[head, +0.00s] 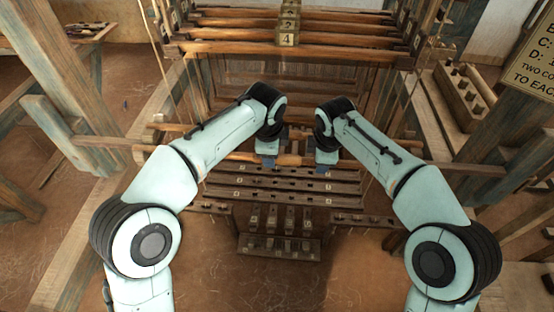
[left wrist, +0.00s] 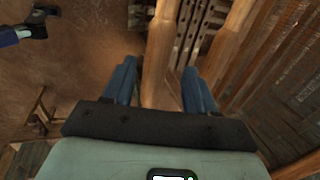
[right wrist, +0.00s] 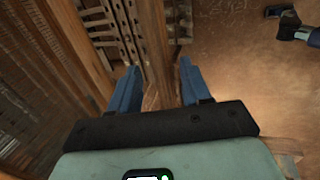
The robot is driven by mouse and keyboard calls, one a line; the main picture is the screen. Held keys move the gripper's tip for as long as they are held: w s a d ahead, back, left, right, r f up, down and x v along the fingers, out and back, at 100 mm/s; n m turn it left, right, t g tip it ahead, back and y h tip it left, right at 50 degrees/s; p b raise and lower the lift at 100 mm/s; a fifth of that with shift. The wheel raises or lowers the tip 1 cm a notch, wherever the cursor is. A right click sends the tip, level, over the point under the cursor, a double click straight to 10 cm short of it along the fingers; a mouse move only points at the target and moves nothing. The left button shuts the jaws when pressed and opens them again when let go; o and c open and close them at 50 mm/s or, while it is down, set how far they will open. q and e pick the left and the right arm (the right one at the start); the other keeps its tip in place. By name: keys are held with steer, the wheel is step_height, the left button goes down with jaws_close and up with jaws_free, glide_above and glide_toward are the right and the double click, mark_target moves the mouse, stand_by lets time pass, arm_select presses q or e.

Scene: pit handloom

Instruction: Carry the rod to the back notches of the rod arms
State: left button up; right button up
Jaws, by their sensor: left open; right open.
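A smooth wooden rod (head: 291,160) runs crosswise between my two grippers. My left gripper (head: 267,164) and my right gripper (head: 326,166) point down over it near the middle of the loom. In the left wrist view the rod (left wrist: 161,45) passes between the parted blue fingers of my left gripper (left wrist: 158,75). In the right wrist view the rod (right wrist: 155,45) passes between the parted fingers of my right gripper (right wrist: 157,76). Neither gripper is closed on it. My arms hide parts of the rod, and I cannot make out the rod arms' notches.
Numbered wooden bars (head: 288,39) hang across the loom's back. Slotted lettered boards (head: 285,182) and treadles (head: 280,244) lie below the grippers. A wooden box (head: 465,95) stands at the right. Thick timber posts (head: 68,75) flank the loom. Another wooden bar (left wrist: 237,30) runs alongside the rod.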

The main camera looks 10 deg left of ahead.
steer(key=shift+r, duration=0.2)
arm_select(q)
steer(key=v, duration=0.9)
arm_select(e)
steer(key=v, duration=1.1)
steer(key=shift+r, duration=0.35)
arm_select(q)
steer(key=shift+r, duration=0.1)
arm_select(e)
steer(key=shift+s, duration=0.15)
arm_select(q)
steer(key=shift+s, duration=0.1)
arm_select(e)
steer(key=shift+f, duration=0.1)
